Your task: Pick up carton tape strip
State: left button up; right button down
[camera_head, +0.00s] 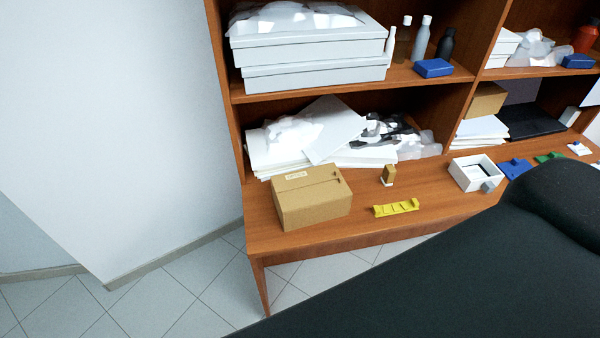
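A brown cardboard carton (312,207) stands closed on the wooden desk, near its left end. A thin strip or seam line (312,185) runs across the carton's top, with small dark marks near its right end. The strip is too small to tell whether it lies flat or is loose. A small pale label sits near the carton's back edge. Neither of my grippers is in view, so nothing is seen touching the carton.
On the desk (262,236), a yellow holder (396,208) and a small brown block (388,175) lie right of the carton. A white open box (473,174) stands farther right. Papers (330,135) lie behind. A large dark shape covers the lower right.

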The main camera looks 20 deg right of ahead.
aim_at(414, 204)
jog(key=z, duration=1.7)
